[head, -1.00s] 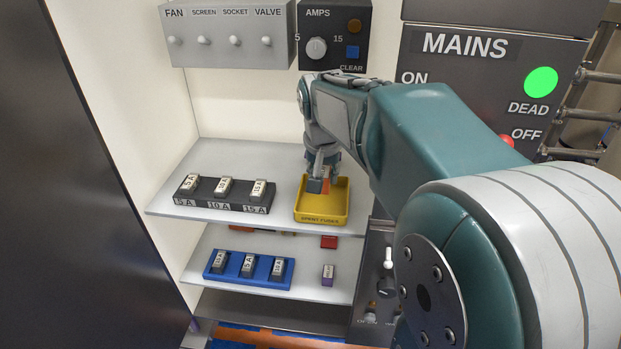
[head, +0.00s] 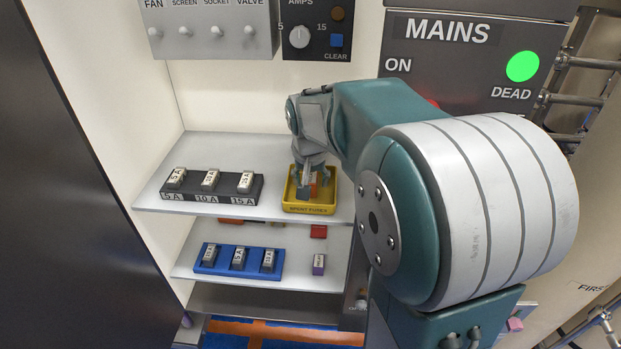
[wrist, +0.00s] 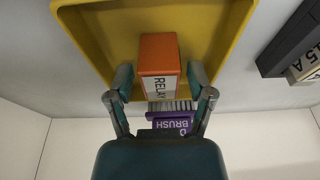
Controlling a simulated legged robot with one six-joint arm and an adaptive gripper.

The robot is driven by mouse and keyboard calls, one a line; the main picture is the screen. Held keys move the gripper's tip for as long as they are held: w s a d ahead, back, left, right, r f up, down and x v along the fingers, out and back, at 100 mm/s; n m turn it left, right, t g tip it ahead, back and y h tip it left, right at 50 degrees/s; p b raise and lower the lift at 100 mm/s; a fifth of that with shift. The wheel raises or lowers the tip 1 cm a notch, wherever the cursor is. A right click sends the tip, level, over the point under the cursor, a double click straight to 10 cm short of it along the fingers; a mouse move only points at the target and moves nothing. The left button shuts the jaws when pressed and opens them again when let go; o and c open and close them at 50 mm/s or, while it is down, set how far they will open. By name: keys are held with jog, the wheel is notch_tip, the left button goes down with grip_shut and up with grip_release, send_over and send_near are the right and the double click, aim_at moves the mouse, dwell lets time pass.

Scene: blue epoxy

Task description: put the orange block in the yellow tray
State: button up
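The orange block (head: 313,191), labelled RELAY, sits inside the yellow tray (head: 308,209) on the upper shelf. In the wrist view the orange block (wrist: 159,58) is between my gripper's fingertips (wrist: 160,75), against the yellow tray floor (wrist: 215,25). A narrow gap shows on each side of the block, so my gripper looks open around it. In the head view my gripper (head: 311,178) reaches down into the tray and partly hides the block. Whether the block lies flat on the floor is hard to tell.
A purple piece marked BRUSH (wrist: 172,122) shows between the fingers near my palm; its support is hidden. A black fuse rack (head: 210,190) stands left of the tray.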

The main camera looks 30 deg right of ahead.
jog(key=shift+r, duration=0.1)
jog(key=v, duration=1.2)
jog(key=s+a+f+n+t, duration=0.1)
jog(key=s+a+f+n, duration=0.2)
jog(key=s+a, duration=0.2)
jog(key=s+a+f+n+t+y, duration=0.1)
jog(key=s+a, duration=0.5)
jog(key=s, duration=0.6)
notch_tip(320, 180, down, 3)
jog(key=n+t, duration=0.1)
jog(key=n, duration=0.1)
jog(key=shift+a+f+n, duration=0.15)
jog(key=shift+a+n, duration=0.05)
jog(key=shift+n, duration=0.2)
